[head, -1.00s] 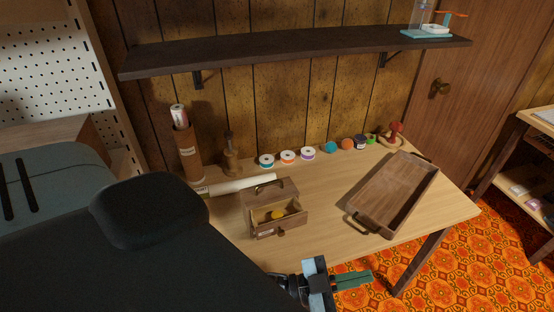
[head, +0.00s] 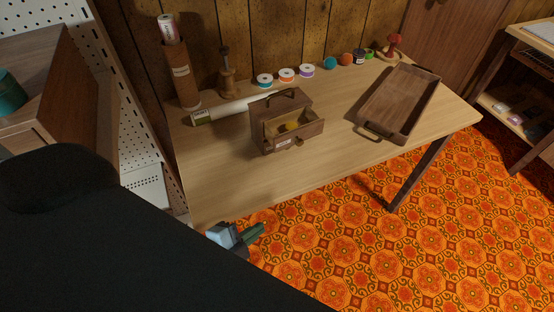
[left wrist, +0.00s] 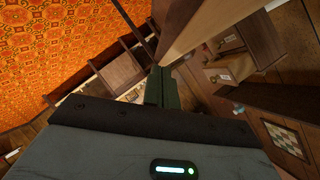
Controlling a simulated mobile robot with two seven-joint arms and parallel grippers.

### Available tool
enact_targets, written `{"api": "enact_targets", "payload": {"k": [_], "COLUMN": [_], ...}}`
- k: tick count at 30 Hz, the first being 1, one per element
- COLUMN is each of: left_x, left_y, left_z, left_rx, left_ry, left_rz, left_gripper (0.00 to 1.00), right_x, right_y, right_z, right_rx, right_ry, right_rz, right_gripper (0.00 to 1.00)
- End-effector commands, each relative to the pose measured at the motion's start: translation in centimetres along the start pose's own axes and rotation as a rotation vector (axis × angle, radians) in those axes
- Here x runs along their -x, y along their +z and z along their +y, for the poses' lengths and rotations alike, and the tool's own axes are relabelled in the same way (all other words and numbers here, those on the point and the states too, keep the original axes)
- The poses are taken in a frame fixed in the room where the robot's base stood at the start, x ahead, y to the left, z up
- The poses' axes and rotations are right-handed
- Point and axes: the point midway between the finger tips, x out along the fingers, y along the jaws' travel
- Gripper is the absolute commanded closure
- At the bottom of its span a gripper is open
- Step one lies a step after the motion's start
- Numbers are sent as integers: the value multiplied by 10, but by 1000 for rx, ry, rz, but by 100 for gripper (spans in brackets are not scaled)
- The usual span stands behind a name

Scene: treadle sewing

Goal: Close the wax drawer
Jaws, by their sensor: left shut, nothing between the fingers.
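The small wooden box (head: 283,104) with a handle on top stands on the table. Its wax drawer (head: 294,136) is pulled open toward the table's front edge. A yellow lump (head: 289,127) lies inside, and the drawer's front bears a pale label and a knob. My left gripper (head: 254,232) is off the table's front edge, over the carpet, apart from the drawer. Its green fingers are shut and empty. They also show in the left wrist view (left wrist: 158,86). My right gripper is out of view.
A wooden tray (head: 399,103) with handles lies on the right of the table (head: 215,173). A paper roll (head: 232,108), a cardboard tube (head: 181,75) and several spools line the back. The table front left of the box is clear.

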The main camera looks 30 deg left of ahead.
Motion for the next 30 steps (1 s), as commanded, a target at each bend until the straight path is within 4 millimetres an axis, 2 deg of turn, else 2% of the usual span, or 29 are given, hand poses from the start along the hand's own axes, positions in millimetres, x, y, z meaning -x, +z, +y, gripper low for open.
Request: {"api": "enact_targets", "payload": {"k": [1,3,6,9,14,21,26,30], "left_x": [-13,-23,-28,-29,-27,-29,-40,-57], "left_y": [-7,-23,-44,-60,-71,-74,-78,-84], "left_z": [-11,-32,-58,-75,-87,-90,-94,-99], "left_rx": [-121,-278,-462,-588,-674,-677,-675,-675], "left_ry": [-45,-119,-221,-298,-356,-361,-362,-363], "left_rz": [48,103,164,200,222,223,223,223], "left_gripper": [100,100,100,100,100,100,100,100], "right_x": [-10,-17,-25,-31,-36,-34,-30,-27], "right_y": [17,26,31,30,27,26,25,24], "right_z": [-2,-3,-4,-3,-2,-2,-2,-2], "right_rx": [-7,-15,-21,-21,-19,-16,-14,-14], "right_ry": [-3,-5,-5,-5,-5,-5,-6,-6], "right_rz": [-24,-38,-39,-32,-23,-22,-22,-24], "right_gripper": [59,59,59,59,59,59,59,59]}}
